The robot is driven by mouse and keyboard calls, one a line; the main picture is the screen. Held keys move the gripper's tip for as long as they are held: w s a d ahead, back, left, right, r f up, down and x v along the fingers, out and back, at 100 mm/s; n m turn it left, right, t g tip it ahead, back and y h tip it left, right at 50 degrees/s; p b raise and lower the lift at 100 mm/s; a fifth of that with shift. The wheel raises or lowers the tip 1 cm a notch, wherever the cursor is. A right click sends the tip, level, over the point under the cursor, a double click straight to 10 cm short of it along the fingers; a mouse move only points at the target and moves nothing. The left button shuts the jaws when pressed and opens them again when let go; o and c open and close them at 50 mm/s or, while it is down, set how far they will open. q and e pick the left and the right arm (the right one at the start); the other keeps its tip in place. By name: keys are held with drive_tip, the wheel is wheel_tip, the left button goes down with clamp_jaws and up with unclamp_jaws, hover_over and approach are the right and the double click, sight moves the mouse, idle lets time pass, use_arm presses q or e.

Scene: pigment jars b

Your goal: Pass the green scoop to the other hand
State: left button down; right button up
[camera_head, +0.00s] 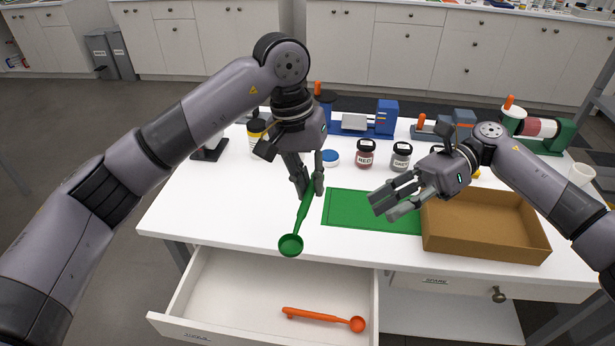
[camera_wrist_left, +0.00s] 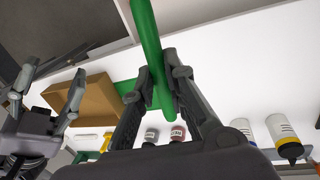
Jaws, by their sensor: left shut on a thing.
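The green scoop (camera_head: 291,243) hangs handle up with its bowl low, over the front edge of the white table. My left gripper (camera_head: 308,190) is shut on the scoop's handle, which also shows between the fingers in the left wrist view (camera_wrist_left: 150,45). The bowl is out of that view. My right gripper (camera_head: 388,204) is to the right of the scoop, apart from it, its fingers spread and empty above the green mat. It also shows at the left of the left wrist view (camera_wrist_left: 52,93).
A green mat (camera_head: 345,207) lies on the table beside an empty brown tray (camera_head: 480,250). An open drawer (camera_head: 235,290) below holds an orange scoop (camera_head: 325,317).

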use_arm(q)
drive_tip(key=shift+a, duration=0.1)
use_arm(e)
drive_tip(key=s+a+r+n+t+h, duration=0.35)
drive_tip(key=s+a+n+h, duration=0.25)
drive_tip(key=a+n+h, duration=0.25)
use_arm(q)
drive_tip(key=shift+s, duration=0.1)
use_arm(e)
drive_tip(key=n+t+h, duration=0.3)
drive_tip(key=n+t, duration=0.4)
drive_tip(key=t, duration=0.2)
approach(302, 209)
drive_tip(key=shift+m, duration=0.25)
drive_tip(key=x, duration=0.9)
drive_tip(key=shift+w+f, duration=0.15)
drive_tip(key=shift+f, duration=0.2)
drive_tip(key=shift+c, duration=0.3)
drive_tip(key=shift+a, duration=0.1)
clamp_jaws()
use_arm(q)
drive_tip(key=c, duration=1.5)
unclamp_jaws()
drive_tip(key=shift+c, duration=0.2)
